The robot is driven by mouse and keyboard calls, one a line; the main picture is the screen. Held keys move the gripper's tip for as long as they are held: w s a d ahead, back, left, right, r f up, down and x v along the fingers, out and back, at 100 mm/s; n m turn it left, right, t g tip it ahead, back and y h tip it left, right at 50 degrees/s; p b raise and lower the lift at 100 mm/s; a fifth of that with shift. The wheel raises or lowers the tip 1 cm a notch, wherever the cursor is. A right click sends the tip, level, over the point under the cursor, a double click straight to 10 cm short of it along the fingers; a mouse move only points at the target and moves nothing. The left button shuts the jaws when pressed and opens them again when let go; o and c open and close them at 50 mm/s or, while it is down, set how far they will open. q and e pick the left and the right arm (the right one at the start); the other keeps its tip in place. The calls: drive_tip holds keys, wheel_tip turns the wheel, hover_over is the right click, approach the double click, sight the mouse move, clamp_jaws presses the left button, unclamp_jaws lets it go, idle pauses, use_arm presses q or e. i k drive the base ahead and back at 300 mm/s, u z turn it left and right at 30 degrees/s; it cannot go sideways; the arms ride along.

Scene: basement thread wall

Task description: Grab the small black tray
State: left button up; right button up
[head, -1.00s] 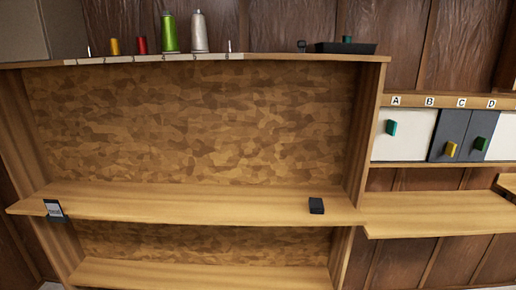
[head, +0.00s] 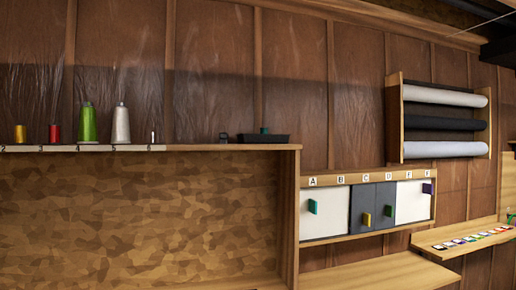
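The small black tray (head: 264,139) sits on the top shelf (head: 200,150) near its right end in the head view. A dark green object (head: 264,130) shows above the tray's rim; I cannot tell whether it stands in the tray or behind it. A small dark item (head: 223,138) stands just left of the tray. Neither of my grippers is in view.
Green (head: 87,124) and white (head: 121,124) thread cones and smaller spools stand left on the shelf. A lettered cabinet (head: 325,213) with coloured handles is at right, fabric rolls (head: 445,124) above. A right-hand shelf (head: 450,244) holds several small coloured items.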

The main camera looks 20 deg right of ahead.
sight(262, 139)
drive_tip(key=u, duration=0.05)
drive_tip(key=k, duration=1.1)
drive_tip(key=z, duration=1.25)
drive_tip(key=i, duration=1.05)
drive_tip(key=z, duration=0.9)
drive_tip(key=i, duration=2.65)
drive_tip(key=u, duration=0.55)
